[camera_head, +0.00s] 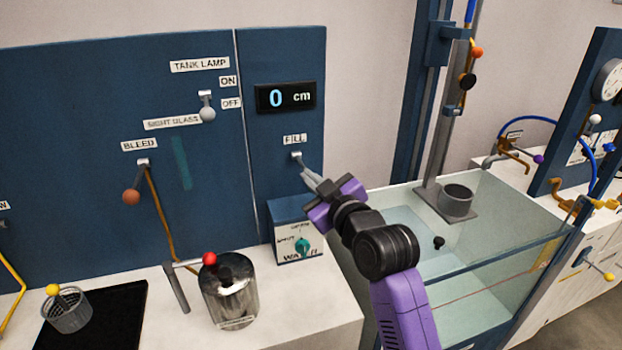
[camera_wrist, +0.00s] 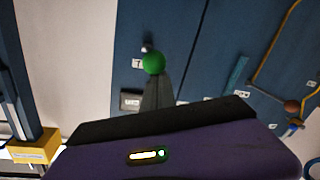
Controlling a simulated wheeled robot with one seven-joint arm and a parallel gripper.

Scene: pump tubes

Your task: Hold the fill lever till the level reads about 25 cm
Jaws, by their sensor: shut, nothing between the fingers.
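The fill lever's mount (camera_head: 296,155) is on the blue panel under the FILL label (camera_head: 294,140). Its green knob (camera_wrist: 153,63) shows in the wrist view, right at the tips of my fingers; in the head view my fingers hide it. My gripper (camera_head: 307,174) is shut with nothing between its fingers. In the wrist view its fingertips (camera_wrist: 155,80) overlap the knob's edge, and I cannot tell whether they touch it. The level display (camera_head: 286,97) reads 0 cm. The glass tank (camera_head: 420,205) stands to the right of my arm.
A box with a teal dial (camera_head: 302,246) sits below the lever. The bleed lever's brown knob (camera_head: 131,197), the lamp switch (camera_head: 207,113) and a red-knobbed lever (camera_head: 209,259) by a metal canister (camera_head: 230,300) are left. A column (camera_head: 440,110) rises behind the tank.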

